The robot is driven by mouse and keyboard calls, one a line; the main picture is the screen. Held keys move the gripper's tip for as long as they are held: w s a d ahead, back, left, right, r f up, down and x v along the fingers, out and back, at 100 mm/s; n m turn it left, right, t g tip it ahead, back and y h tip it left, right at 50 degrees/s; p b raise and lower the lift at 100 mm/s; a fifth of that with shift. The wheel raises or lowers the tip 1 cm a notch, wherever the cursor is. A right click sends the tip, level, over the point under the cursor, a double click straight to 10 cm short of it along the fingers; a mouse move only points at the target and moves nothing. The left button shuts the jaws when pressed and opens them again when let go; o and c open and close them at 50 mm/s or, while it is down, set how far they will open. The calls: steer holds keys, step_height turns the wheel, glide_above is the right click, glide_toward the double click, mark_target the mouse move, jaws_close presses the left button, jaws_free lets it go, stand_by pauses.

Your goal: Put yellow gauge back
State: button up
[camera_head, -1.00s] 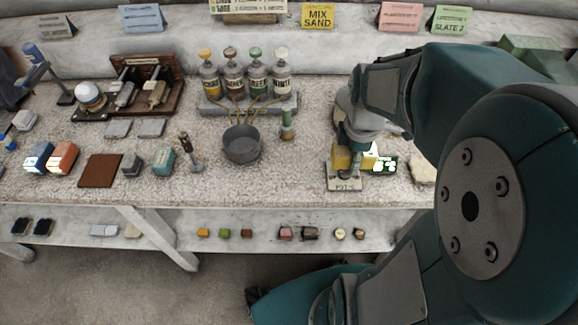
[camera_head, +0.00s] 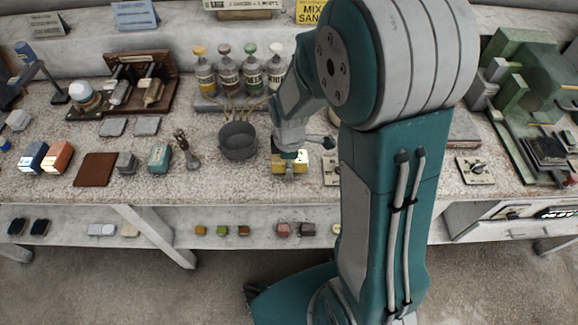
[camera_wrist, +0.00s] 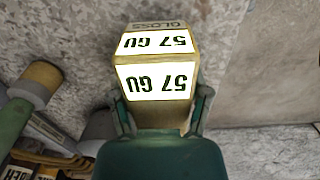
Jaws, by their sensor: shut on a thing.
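The yellow gauge (camera_head: 290,165) is between the fingers of my gripper (camera_head: 290,152), to the right of the grey pan and near the table's front edge. In the wrist view the gauge (camera_wrist: 157,82) shows two bright faces reading "57 GU" and a "GLOSS" label. My gripper (camera_wrist: 162,105) is shut on it, one finger on each side. Whether its underside touches the table cannot be told. A blue block (camera_head: 33,157) and an orange block (camera_head: 57,156) with light labels stand at the left, beside a brown pad (camera_head: 95,170).
The grey pan (camera_head: 238,141) stands left of my gripper, with capped bottles (camera_head: 229,72) behind. A small clamp-like tool (camera_head: 187,150) and a teal block (camera_head: 159,158) stand further left. A pale plate (camera_head: 332,170) is close right. My arm hides much of the right side.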

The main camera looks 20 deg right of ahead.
steer(key=shift+d+f, duration=0.25)
steer(key=shift+f, duration=0.7)
steer(key=shift+a, duration=0.1)
steer(key=o, duration=1)
steer(key=shift+a+f, duration=0.1)
